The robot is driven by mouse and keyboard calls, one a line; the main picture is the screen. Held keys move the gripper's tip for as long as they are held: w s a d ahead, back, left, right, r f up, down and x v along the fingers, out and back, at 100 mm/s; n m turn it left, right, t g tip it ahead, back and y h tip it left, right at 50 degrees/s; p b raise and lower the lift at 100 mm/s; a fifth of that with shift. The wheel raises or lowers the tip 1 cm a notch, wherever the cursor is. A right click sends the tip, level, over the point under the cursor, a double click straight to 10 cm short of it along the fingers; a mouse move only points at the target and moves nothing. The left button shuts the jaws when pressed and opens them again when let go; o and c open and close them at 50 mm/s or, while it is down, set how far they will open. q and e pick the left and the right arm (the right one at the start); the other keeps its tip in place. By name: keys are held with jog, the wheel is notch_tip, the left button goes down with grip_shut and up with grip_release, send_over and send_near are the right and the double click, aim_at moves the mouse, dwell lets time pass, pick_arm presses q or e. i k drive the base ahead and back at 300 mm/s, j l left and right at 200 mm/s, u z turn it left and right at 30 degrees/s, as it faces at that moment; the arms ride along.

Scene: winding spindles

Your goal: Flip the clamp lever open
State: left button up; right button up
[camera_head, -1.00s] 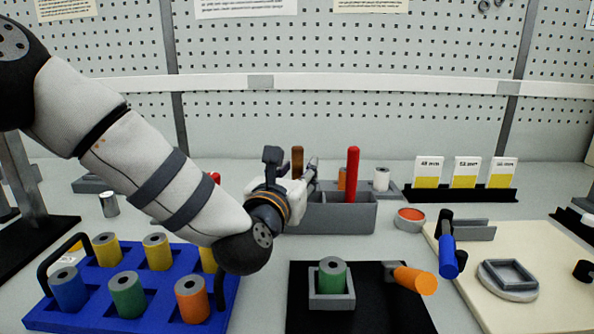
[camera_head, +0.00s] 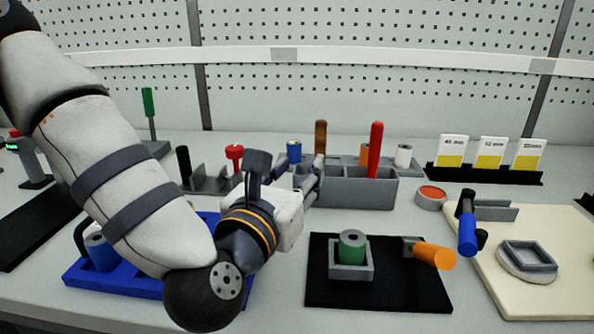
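An orange handle (camera_head: 434,256) sticks out to the right from a grey block on a black base plate (camera_head: 400,292). A grey square holder (camera_head: 351,273) on that plate holds a green spindle (camera_head: 352,247). A second lever with a blue handle (camera_head: 467,236) stands tilted at the left edge of a cream board. I cannot tell for certain which is the clamp lever. My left gripper (camera_head: 301,178) looks open and empty, fingers pointing away, in front of the grey bin and left of both handles. It touches neither handle. My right gripper is not in view.
A grey bin (camera_head: 345,192) with upright red and brown handles stands behind my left gripper. My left arm covers much of the blue spindle rack (camera_head: 118,286). The cream board (camera_head: 560,215) carries a round fixture (camera_head: 527,262). Bare table lies between arm and black plate.

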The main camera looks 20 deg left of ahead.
aim_at(444, 259)
jog(key=k, duration=1)
